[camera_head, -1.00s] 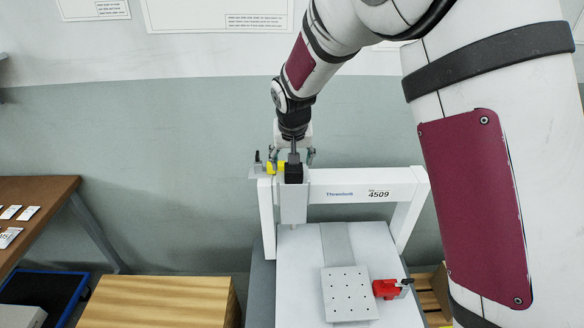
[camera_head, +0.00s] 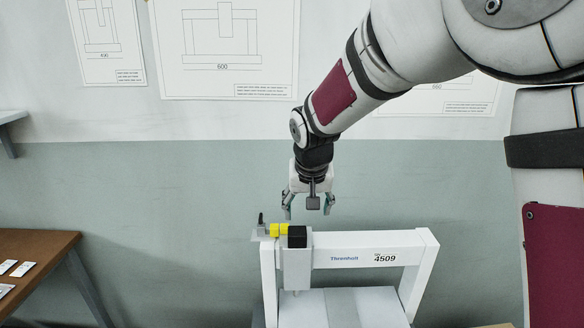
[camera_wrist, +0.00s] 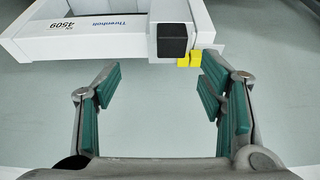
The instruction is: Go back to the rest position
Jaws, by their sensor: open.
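My gripper (camera_head: 308,205) is open and empty. It points down, a little above the top of the gantry's black-capped screwdriver unit and apart from it. In the wrist view the green-padded fingers (camera_wrist: 158,100) are spread wide with nothing between them. The black block also shows in the wrist view (camera_wrist: 172,39), beyond the fingertips.
A brown table (camera_head: 35,245) with small white cards stands at the left. A grey shelf edge (camera_head: 12,116) is on the left wall. Drawings (camera_head: 225,45) hang on the wall behind. The space left of my gripper, in front of the wall, looks clear.

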